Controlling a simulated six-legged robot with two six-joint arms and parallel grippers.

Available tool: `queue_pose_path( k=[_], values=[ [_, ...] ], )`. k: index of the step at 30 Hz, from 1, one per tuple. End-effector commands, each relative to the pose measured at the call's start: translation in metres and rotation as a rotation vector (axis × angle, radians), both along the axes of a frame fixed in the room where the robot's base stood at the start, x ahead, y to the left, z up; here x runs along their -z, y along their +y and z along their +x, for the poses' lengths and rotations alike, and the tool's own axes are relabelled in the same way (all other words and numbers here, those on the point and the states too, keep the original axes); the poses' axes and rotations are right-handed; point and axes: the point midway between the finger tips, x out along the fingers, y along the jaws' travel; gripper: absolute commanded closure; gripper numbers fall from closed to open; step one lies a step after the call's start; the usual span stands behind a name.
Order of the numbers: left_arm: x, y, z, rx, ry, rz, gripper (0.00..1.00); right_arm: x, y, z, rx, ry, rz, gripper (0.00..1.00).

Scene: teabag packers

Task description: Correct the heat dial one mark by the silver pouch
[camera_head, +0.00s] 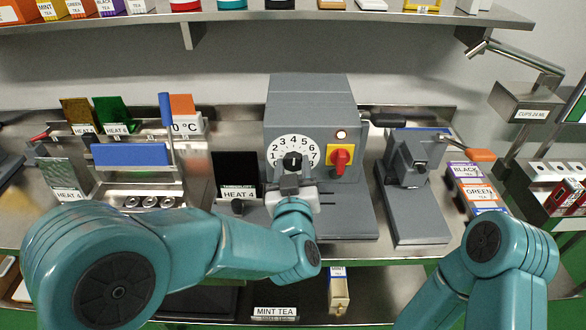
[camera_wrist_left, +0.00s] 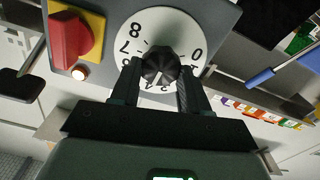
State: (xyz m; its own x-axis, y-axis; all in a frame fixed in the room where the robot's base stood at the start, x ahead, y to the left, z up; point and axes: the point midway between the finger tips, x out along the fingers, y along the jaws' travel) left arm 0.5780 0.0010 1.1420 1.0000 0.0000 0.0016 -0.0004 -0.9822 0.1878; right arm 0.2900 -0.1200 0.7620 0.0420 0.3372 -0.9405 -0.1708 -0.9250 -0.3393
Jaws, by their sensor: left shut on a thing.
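The heat dial is a white numbered disc (camera_head: 290,147) on the front of a grey machine (camera_head: 312,98); its black knob (camera_head: 292,160) is at the centre. My left gripper (camera_head: 290,180) is shut on this knob. In the left wrist view the fingers sit on both sides of the knob (camera_wrist_left: 160,65), with the dial face (camera_wrist_left: 135,32) upside down behind. Which mark the knob points to is unclear. The silver pouch (camera_head: 60,172) stands at the left above a HEAT 4 label (camera_head: 69,194). My right gripper is out of view.
A red switch (camera_head: 340,158) on a yellow plate and a lit lamp (camera_head: 341,135) are right of the dial. A dark panel marked HEAT 4 (camera_head: 236,168) stands left of it. Gold (camera_head: 78,110) and green (camera_head: 113,113) pouches stand behind the blue-handled sealer (camera_head: 130,155).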

Motion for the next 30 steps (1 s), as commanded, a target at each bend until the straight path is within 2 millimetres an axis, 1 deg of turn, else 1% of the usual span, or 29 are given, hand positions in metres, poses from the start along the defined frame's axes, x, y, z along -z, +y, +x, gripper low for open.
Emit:
queue_pose_path(
  k=[1, 6, 18, 24, 30],
  values=[
    [0.0026, -0.0003, -0.0004, 0.001, 0.004, 0.026, 0.85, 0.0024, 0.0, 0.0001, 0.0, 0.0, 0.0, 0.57],
    [0.0026, -0.0006, -0.0005, 0.002, 0.005, 0.142, 0.85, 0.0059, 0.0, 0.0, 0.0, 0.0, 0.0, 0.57],
    [0.0024, -0.0012, -0.0005, 0.001, 0.006, 0.38, 0.85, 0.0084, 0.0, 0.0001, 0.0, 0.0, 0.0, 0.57],
    [0.0027, -0.0013, -0.0006, 0.001, 0.006, 0.437, 0.85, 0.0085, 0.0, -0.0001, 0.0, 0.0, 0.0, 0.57],
    [0.0029, -0.0013, -0.0006, 0.002, 0.007, 0.453, 0.85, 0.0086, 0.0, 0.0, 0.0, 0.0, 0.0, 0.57]
  ],
)
